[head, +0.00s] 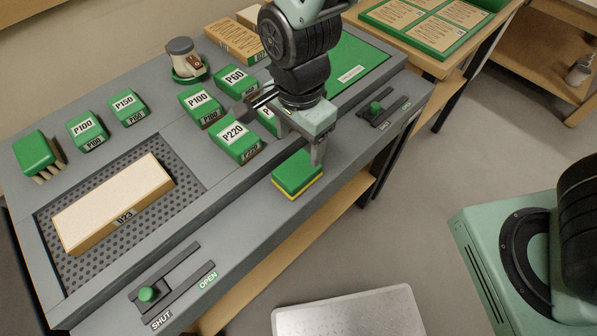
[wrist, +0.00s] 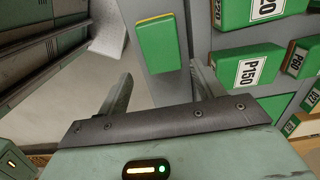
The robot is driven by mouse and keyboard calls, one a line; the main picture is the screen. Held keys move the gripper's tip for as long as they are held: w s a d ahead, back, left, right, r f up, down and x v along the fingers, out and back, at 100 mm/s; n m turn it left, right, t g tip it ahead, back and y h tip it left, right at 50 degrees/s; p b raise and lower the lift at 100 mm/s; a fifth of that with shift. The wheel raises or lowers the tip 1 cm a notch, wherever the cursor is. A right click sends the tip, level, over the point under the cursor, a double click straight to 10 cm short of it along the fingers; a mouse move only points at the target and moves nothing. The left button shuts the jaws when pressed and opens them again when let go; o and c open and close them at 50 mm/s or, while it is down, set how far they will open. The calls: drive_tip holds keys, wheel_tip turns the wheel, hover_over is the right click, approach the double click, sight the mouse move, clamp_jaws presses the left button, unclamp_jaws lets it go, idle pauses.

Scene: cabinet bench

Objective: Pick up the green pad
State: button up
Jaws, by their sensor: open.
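The green pad (head: 297,172), a green block with a yellow layer beneath, lies on the front edge strip of the grey bench, near its middle. It also shows in the wrist view (wrist: 158,48), at the top between and beyond my two fingers. My gripper (head: 286,132) is above the bench, just behind and above the pad in the head view. In the wrist view my gripper (wrist: 161,84) is open and empty, its fingers apart, with the pad ahead of the gap. I cannot see either finger touching the pad.
Green labelled blocks such as P220 (head: 237,139) and P100 (head: 201,102) stand close behind. A perforated panel (head: 187,182) holds a long pale block (head: 113,204). Slide levers (head: 147,293) (head: 376,107) sit along the bench front.

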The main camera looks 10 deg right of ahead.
sight(297, 168)
drive_tip(key=f, duration=0.9)
drive_tip(key=shift+a+f, duration=0.2)
drive_tip(key=shift+f, duration=0.1)
drive_tip(key=c, duration=0.7)
